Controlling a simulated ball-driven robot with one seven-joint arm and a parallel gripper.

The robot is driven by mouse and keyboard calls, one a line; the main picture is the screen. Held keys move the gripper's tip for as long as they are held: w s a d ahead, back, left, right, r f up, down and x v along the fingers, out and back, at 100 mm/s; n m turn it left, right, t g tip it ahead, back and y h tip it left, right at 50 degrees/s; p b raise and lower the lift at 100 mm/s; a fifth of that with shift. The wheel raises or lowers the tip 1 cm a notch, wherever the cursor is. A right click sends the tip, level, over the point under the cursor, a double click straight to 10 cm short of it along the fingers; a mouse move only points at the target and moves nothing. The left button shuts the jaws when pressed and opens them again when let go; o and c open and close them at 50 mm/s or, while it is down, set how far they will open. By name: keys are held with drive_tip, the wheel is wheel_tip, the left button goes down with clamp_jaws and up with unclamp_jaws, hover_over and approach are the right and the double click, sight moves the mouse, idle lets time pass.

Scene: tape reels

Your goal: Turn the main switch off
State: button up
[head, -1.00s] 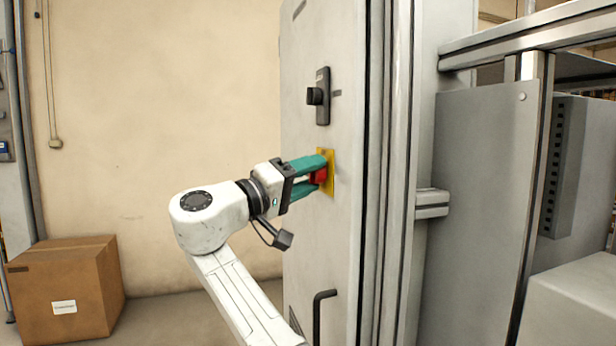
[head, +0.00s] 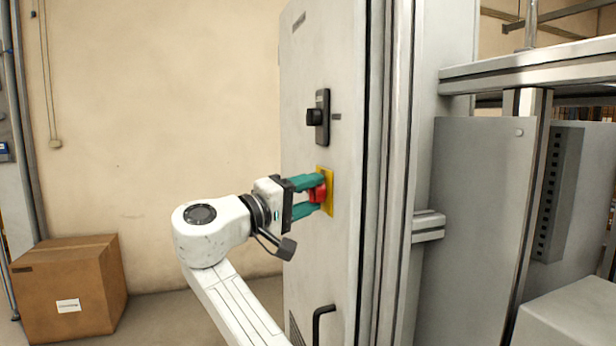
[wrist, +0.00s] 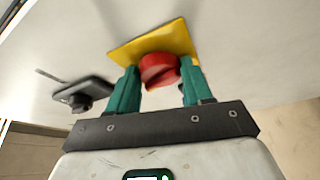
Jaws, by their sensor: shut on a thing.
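The main switch is a red rotary knob (head: 319,192) on a yellow plate (head: 329,200), mounted on the grey cabinet door. My gripper (head: 310,196) has teal fingers, one above and one below the knob in the head view, and is shut on it. In the wrist view the red knob (wrist: 158,69) sits between the two fingers (wrist: 158,88), in front of the yellow plate (wrist: 160,42). The fingers hide part of the plate. The knob's position marks are not legible.
A black handle lock (head: 318,117) sits above the switch on the door, and a black pull handle (head: 320,322) below it. A cardboard box (head: 70,288) stands on the floor at left. An aluminium frame with grey panels (head: 480,210) stands at right.

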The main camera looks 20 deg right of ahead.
drive_tip(key=shift+w+r+n+g+y+p, duration=0.15)
drive_tip(key=shift+n+g+y+p, duration=0.5)
drive_tip(key=shift+n+p, duration=2.3)
drive_tip(key=shift+r+n+g+y+p, duration=0.2)
drive_tip(key=shift+n+g+y+p, duration=0.7)
drive_tip(key=shift+p, duration=3.75)
drive_tip(key=shift+w+r+n+g+y+p, duration=0.15)
drive_tip(key=shift+n+g+y+p, duration=0.3)
drive_tip(key=shift+n+p, duration=2.6)
drive_tip(key=shift+s+m+p, duration=0.1)
drive_tip(key=shift+m+p, duration=0.6)
drive_tip(key=shift+p, duration=0.1)
drive_tip(key=o, duration=1)
drive_tip(key=shift+o, duration=0.2)
drive_tip(key=shift+r, duration=0.1)
drive_tip(key=b+v, duration=0.3)
drive_tip(key=v, duration=0.7)
drive_tip(key=shift+a, duration=0.4)
